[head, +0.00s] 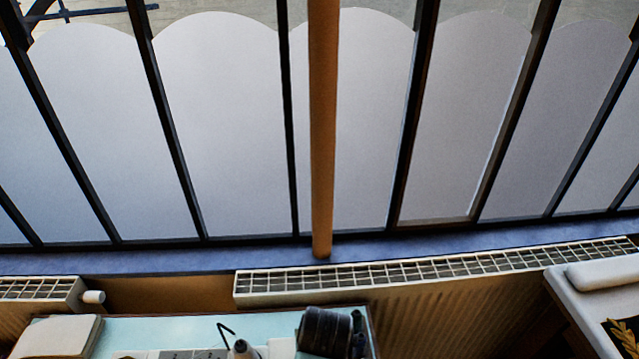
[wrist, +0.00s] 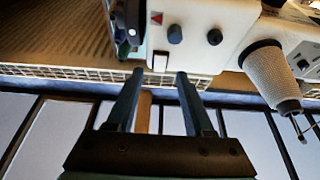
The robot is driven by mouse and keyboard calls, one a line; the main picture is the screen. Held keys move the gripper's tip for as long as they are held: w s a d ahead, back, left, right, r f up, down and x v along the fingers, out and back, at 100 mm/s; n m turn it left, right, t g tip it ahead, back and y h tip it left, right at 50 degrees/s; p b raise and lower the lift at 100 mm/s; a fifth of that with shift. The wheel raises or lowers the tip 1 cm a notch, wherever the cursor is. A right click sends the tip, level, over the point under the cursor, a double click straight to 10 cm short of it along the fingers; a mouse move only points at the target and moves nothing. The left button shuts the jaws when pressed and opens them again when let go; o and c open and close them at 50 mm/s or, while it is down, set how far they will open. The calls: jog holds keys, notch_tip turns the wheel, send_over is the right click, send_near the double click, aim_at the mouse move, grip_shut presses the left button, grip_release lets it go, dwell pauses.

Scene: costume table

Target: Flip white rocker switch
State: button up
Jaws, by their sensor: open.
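The white rocker switch (wrist: 160,61) shows in the wrist view as a small pale rectangle with a dark outline, on the face of a white machine (wrist: 192,58). My gripper (wrist: 159,82) is open and empty. Its two dark fingers point at the machine, and the switch appears between and just beyond their tips. I cannot tell whether a fingertip touches the machine. Which way the switch is tipped is too small to tell. The switch and my gripper are not visible in the head view.
Two dark knobs (wrist: 175,34) (wrist: 214,37) and a red triangle mark (wrist: 156,18) are near the switch. A thread cone (wrist: 268,75) stands at right. In the head view, a dark spool (head: 325,330) is on the pale blue table (head: 190,328), before a radiator (head: 430,275).

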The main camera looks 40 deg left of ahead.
jog(key=shift+x, duration=1.4)
grip_shut()
